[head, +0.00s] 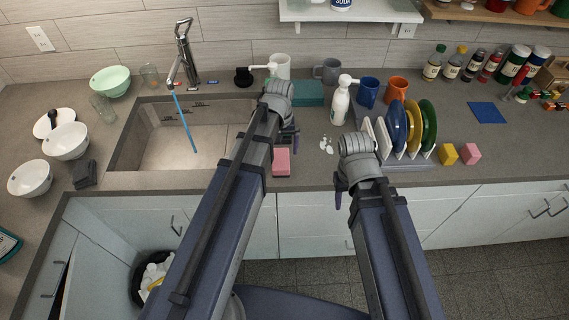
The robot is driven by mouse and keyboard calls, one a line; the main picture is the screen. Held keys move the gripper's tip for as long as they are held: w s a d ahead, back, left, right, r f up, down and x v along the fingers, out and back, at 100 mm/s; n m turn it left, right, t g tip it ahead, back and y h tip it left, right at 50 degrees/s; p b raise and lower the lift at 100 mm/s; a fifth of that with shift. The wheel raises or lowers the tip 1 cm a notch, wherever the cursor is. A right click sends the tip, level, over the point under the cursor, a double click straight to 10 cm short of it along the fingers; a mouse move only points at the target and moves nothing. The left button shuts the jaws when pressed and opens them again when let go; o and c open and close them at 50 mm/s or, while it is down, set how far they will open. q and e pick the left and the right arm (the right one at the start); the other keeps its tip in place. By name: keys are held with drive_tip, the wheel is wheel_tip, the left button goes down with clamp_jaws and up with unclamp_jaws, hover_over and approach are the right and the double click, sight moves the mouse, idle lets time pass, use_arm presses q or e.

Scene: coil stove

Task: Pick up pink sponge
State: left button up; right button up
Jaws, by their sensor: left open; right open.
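The pink sponge (281,161) lies on the grey counter near its front edge, right of the sink, with a dark lower layer. My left gripper (289,138) is open just beyond and above the sponge, its fingers partly hidden by its own wrist and arm. I cannot tell whether it touches the sponge. My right gripper (340,196) is open and empty by the counter's front edge, right of the sponge, mostly hidden by its wrist.
A soap dispenser bottle (340,101) and a dish rack (411,162) with plates stand right of the sponge. A yellow block (448,154) and a pink block (472,153) sit further right. The sink (180,158) is to the left. White bits (326,144) lie on the counter.

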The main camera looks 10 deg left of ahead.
sight(281, 160)
use_arm(q)
drive_tip(key=shift+s+f+b, duration=0.15)
drive_tip(key=shift+f+b, duration=3)
drive_tip(key=shift+f, duration=0.35)
drive_tip(key=shift+r, duration=0.1)
drive_tip(key=shift+c, duration=0.2)
drive_tip(key=c, duration=1.3)
drive_tip(key=shift+o, duration=0.2)
drive_tip(key=shift+r, duration=0.1)
wheel_tip(281, 160, up, 10)
drive_tip(key=p, duration=1)
